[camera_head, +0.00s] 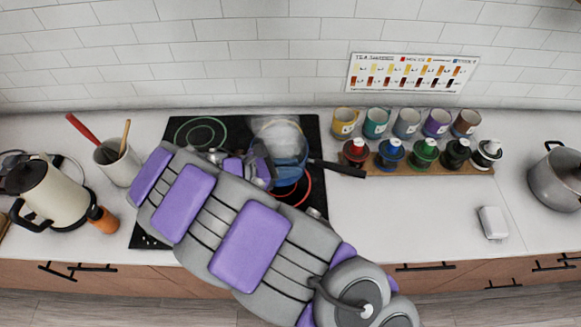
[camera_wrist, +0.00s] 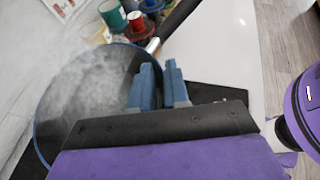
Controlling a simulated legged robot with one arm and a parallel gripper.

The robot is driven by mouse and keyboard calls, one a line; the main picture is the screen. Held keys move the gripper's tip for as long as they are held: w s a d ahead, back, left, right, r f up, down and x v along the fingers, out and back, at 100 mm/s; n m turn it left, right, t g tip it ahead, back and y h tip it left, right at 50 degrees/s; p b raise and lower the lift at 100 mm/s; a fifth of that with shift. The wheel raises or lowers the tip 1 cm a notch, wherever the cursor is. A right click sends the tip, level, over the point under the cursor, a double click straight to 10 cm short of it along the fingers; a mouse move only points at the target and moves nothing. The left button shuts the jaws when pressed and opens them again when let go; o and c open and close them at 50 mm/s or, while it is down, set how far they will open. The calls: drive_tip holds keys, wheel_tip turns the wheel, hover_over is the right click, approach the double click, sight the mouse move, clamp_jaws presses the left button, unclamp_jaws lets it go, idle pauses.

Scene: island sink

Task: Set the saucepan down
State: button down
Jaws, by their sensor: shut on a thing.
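The saucepan (camera_head: 287,150) is round and blue-rimmed, with white steam over it and a long dark handle (camera_head: 340,168) pointing right. It is over the right part of the black cooktop (camera_head: 150,228), near a lit red ring (camera_head: 296,193). I cannot tell whether its base touches the cooktop. My gripper (camera_head: 264,166) is at its left side, shut on it. In the wrist view, the saucepan (camera_wrist: 85,90) fills the left side, and the blue fingers of my gripper (camera_wrist: 162,86) are at its rim. My arm and gripper hide part of the pan and cooktop.
A cream kettle (camera_head: 55,195) and a utensil crock (camera_head: 120,165) stand at left. A grey pot (camera_head: 556,178) stands far right. The counter (camera_head: 400,215) right of the cooktop is mostly clear.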

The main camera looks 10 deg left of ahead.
drive_tip(key=w+d+r+n+t+y+b, duration=0.1)
drive_tip(key=w+d+r+n+t+y, duration=0.1)
drive_tip(key=w+d+r, duration=0.65)
drive_tip(key=w+d+r+n+t+y+b, duration=0.1)
drive_tip(key=w+d+r+n+t+y, duration=0.1)
drive_tip(key=w+d+r, duration=0.65)
drive_tip(key=d+f+n+t+y, duration=0.1)
drive_tip(key=d+f+n+y, duration=0.1)
drive_tip(key=d, duration=0.6)
drive_tip(key=shift+w+f+n+t+y, duration=0.35)
drive_tip(key=shift+n+y, duration=0.35)
drive_tip(key=shift+n, duration=0.3)
